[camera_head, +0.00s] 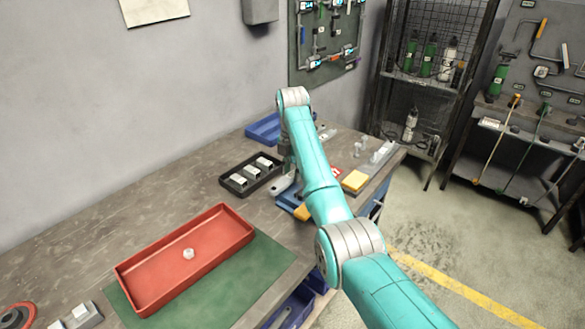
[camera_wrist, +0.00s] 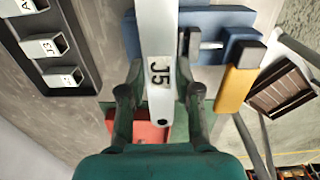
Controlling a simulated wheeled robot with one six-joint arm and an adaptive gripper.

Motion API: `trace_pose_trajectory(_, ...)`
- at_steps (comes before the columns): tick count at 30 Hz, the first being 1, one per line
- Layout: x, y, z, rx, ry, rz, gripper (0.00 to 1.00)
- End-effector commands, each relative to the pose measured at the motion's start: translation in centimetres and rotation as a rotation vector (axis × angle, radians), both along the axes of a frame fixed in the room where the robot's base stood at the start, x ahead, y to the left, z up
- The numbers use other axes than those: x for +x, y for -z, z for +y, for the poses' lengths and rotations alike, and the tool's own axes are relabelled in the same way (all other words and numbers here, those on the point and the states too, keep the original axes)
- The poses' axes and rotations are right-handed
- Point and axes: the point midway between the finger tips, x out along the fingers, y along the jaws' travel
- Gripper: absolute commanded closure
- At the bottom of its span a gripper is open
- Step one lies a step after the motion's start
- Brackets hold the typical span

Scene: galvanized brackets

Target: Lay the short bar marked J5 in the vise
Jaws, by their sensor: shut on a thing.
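The short bar marked J5 (camera_wrist: 157,40) is pale grey with a hole near its lower end, and its label faces the wrist camera. My gripper (camera_wrist: 160,72) is shut on it, with one finger on each long side. In the head view the bar (camera_head: 283,184) shows as a pale piece below my wrist; my arm hides most of my gripper. The blue vise (camera_wrist: 232,22) is just right of the bar in the wrist view, with a grey jaw part and an orange piece. In the head view the vise (camera_head: 290,199) is partly hidden behind my arm. The bar appears above and beside it.
A black tray (camera_head: 226,183) with labelled blocks stands left of my gripper. A red tray (camera_head: 135,275) holding a nut lies on a green mat (camera_head: 250,275) nearer. A blue bin (camera_head: 262,130) stands behind, and a yellow block (camera_head: 354,180) to the right.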

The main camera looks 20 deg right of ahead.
Motion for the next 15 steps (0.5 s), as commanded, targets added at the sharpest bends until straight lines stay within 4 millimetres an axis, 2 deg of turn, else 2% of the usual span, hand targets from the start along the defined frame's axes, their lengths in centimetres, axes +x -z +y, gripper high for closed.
trace_pose_trajectory(15,0.0,3.1,0.0,0.000,-0.001,0.000,1.00)
